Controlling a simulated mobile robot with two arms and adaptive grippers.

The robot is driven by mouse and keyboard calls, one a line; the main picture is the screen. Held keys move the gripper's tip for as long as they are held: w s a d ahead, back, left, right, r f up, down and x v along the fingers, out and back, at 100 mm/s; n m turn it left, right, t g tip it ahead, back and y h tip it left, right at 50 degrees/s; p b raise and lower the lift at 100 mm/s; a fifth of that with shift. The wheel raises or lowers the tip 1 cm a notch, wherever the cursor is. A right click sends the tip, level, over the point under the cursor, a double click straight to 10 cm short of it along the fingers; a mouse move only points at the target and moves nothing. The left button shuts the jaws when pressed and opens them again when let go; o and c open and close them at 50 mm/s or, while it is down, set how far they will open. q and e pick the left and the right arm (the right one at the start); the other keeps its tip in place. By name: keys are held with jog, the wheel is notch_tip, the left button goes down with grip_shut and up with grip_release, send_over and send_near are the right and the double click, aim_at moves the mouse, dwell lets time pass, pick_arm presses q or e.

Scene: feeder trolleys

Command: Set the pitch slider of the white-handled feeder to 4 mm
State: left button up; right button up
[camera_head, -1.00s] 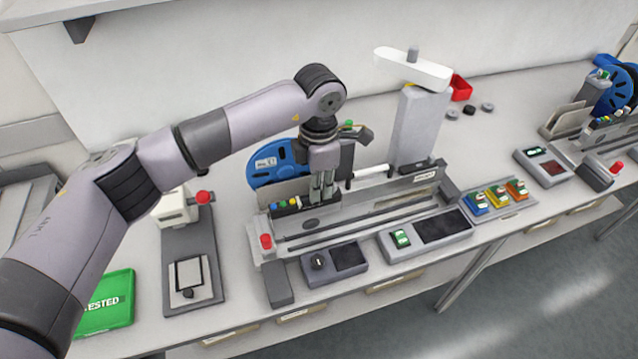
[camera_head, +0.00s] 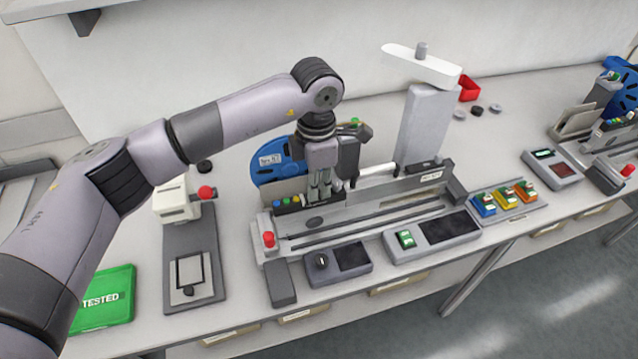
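The feeder (camera_head: 365,214) is a long grey unit on the bench, with a blue reel (camera_head: 270,165) behind its left end. Its white handle (camera_head: 378,170) shows just right of my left gripper. My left gripper (camera_head: 322,198) points down over the feeder's left half, beside a row of small coloured buttons (camera_head: 287,202). Its fingertips are close to the feeder's top; I cannot tell whether they touch it. The fingers are small and bunched, so their opening is unclear. I cannot make out the pitch slider or its scale. My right gripper is not in view.
A red knob (camera_head: 269,239) stands at the feeder's left end. Boxes with dark screens (camera_head: 447,228) sit in front. A grey post with a white arm (camera_head: 423,125) rises behind. Coloured blocks (camera_head: 505,199) lie right, and a green "TESTED" tray (camera_head: 104,300) lies left.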

pick_arm(q)
jog(key=o, duration=0.5)
jog(key=shift+c, duration=0.2)
jog(key=shift+r, duration=0.1)
notch_tip(320, 180, up, 12)
dwell(0.6)
